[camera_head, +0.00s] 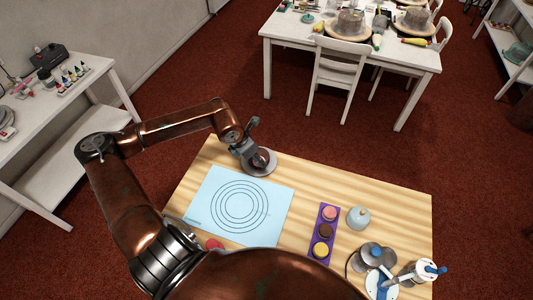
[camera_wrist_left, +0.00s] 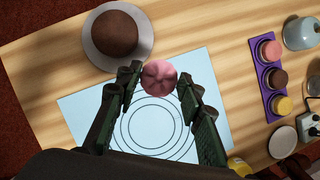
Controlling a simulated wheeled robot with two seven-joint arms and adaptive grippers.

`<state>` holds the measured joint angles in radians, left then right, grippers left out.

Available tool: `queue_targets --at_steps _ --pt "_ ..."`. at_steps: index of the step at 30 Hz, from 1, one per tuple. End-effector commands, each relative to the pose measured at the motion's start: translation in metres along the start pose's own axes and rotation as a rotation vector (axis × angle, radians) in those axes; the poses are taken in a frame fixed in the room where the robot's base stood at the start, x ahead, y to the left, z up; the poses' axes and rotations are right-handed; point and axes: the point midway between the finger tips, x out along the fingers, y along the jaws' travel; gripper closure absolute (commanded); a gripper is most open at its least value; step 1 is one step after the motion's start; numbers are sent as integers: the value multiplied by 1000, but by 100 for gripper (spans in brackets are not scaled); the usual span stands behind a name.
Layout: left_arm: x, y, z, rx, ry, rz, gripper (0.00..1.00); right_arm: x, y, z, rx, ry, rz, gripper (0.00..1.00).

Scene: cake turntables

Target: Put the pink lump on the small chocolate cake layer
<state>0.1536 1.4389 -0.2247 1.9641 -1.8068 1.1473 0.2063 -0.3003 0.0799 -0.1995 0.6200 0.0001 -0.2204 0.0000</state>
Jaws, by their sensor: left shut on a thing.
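The small chocolate cake layer (camera_wrist_left: 114,33) is a round brown piece on a grey turntable (camera_wrist_left: 88,46), at the upper left of the left wrist view. In the head view it sits at the back left of the table (camera_head: 265,157). My left gripper (camera_wrist_left: 158,82) is shut on a ridged pink lump (camera_wrist_left: 159,76), held between its fingertips. In the wrist view the lump appears beside the cake, toward its lower right. In the head view my left gripper (camera_head: 250,127) is close to the cake, and the lump cannot be made out. My right gripper is out of view.
A blue mat with circles (camera_head: 215,195) lies in front of the turntable. A purple tray (camera_head: 314,239) holds pink, brown and yellow rounds. A pale blue domed thing (camera_head: 358,218) and metal tools (camera_head: 371,254) stand to the right. The back right wood is clear.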

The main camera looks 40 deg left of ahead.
Motion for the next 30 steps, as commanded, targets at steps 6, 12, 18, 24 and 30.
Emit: queue_targets --at_steps 6,12,18,24,30 --pt "32 41 20 -5 -2 -3 81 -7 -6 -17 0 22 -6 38" --pt "70 72 28 0 0 -6 81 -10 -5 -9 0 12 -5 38" --pt "99 91 30 3 -2 -4 81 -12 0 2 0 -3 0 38" --pt "109 97 30 5 -1 -3 81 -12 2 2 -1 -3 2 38" --pt "133 98 21 3 0 -6 81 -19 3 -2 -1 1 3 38"
